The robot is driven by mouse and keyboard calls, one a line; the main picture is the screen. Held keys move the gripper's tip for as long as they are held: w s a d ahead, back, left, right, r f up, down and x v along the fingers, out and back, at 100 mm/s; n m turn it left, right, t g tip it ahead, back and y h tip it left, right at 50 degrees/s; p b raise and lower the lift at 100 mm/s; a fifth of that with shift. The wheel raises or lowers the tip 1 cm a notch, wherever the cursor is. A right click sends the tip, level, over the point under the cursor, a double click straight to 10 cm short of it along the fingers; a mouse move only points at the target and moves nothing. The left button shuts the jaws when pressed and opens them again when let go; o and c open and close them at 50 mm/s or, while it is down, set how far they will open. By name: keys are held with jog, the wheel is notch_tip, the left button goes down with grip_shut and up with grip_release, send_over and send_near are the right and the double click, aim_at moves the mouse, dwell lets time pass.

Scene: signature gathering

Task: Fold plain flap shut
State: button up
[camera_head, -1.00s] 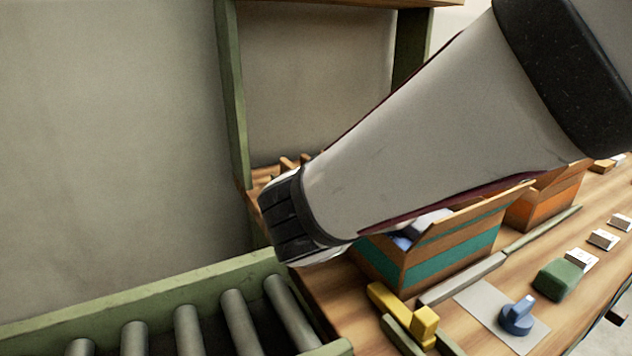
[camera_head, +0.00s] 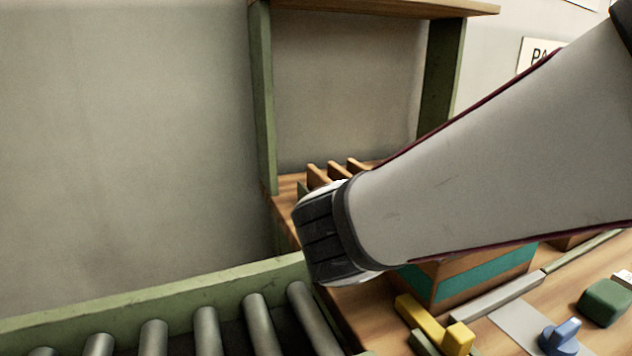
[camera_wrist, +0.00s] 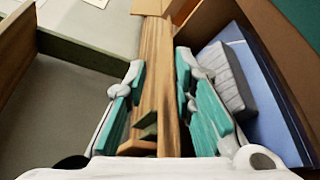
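The cardboard box with a teal stripe (camera_head: 490,274) stands on the bench, partly behind my arm. Its top and the plain flap are hidden in the head view. In the wrist view its open inside, right of my gripper, holds a blue item (camera_wrist: 262,105) and a grey ribbed block (camera_wrist: 228,75). My gripper (camera_wrist: 165,100) has its two teal-padded fingers apart; the right finger overlaps the box opening. A brown strip shows between the fingers; I cannot tell whether it is bench, box wall or flap. A light brown piece (camera_wrist: 150,6) at the top could be a flap.
A roller conveyor (camera_head: 208,330) with a green rail lies at lower left. A yellow block tool (camera_head: 432,325), a blue-handled stamp (camera_head: 562,337) and a green block (camera_head: 606,302) lie on the bench front. Wooden slats (camera_head: 335,172) stand behind my arm.

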jog(key=v, duration=0.7)
jog(key=shift+a, duration=0.2)
jog(key=shift+s, duration=0.15)
